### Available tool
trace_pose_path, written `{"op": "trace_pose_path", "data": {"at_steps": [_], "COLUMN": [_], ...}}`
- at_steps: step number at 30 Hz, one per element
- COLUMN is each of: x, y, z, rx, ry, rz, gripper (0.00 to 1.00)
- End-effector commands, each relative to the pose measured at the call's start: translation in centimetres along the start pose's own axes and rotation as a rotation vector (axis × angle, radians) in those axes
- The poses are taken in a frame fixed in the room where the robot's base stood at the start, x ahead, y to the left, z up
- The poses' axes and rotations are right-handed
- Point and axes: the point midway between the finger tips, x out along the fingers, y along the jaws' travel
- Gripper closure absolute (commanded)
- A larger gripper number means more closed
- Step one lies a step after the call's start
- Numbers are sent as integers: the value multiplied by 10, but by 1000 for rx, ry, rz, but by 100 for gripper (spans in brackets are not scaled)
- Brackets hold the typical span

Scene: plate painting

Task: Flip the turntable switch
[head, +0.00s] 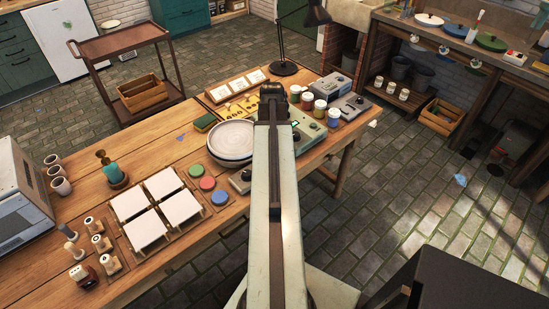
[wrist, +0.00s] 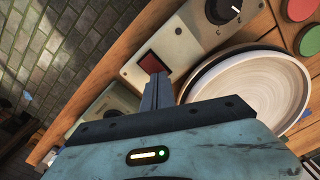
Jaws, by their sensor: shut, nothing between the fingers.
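The turntable switch (wrist: 161,66) is a dark red rocker on a light grey control box (wrist: 177,44) in the wrist view. The box also has a black dial (wrist: 222,10). My gripper (wrist: 157,78) is shut and empty, its fingertips at the lower edge of the switch; I cannot tell whether they touch it. The turntable with a pale plate (wrist: 250,92) is right of the fingers. In the head view the plate (head: 231,139) lies left of my arm, which hides the switch and most of the gripper. The switch's position is unclear.
Paint jars (head: 320,109) and grey devices stand behind my arm, with a desk lamp (head: 284,68) at the back. The table's near edge runs close by the box.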

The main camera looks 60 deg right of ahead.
Motion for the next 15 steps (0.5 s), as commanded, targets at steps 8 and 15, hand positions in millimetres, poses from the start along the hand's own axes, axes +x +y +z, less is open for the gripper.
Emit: {"op": "trace_pose_path", "data": {"at_steps": [8,15], "x": [5,9], "y": [0,0], "z": [0,0], "rx": [0,0], "ry": [0,0], "rz": [0,0], "gripper": [100,100]}}
